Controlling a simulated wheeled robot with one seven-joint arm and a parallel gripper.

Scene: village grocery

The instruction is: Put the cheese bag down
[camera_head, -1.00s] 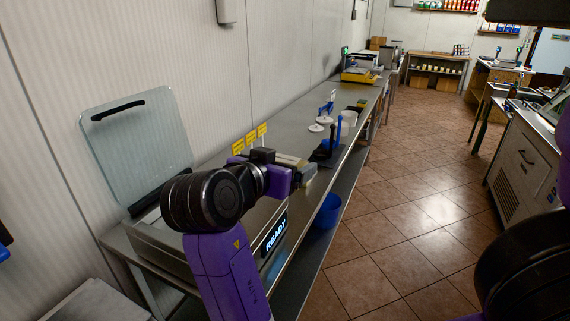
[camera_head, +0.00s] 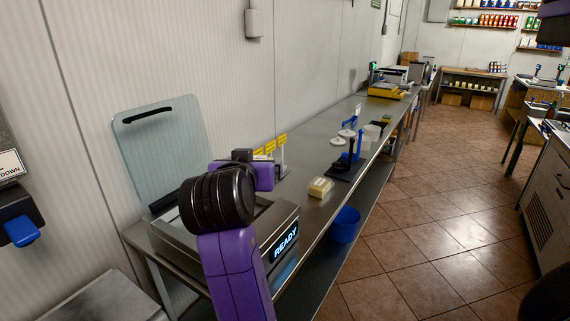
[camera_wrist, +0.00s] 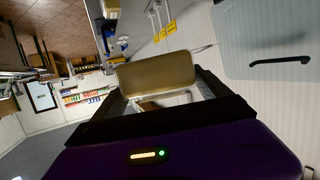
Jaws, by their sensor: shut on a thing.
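In the wrist view my gripper (camera_wrist: 163,92) is shut on a tan, flat-faced packet with a clear, shiny part near the jaws; I take it as the cheese bag (camera_wrist: 157,71). In the head view my own arm hides the gripper and the bag, above or behind the vacuum machine. The machine (camera_head: 284,219) has a lit READY display and a raised clear lid (camera_head: 160,150). I cannot tell whether the bag touches a surface.
A pale yellow block (camera_head: 320,187) lies on the steel counter (camera_head: 318,158) right of the machine. Behind it are a black stand with a blue post (camera_head: 350,160), yellow tags (camera_head: 270,147) and white discs (camera_head: 338,141). A blue bin (camera_head: 345,224) sits below. The tiled floor is open.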

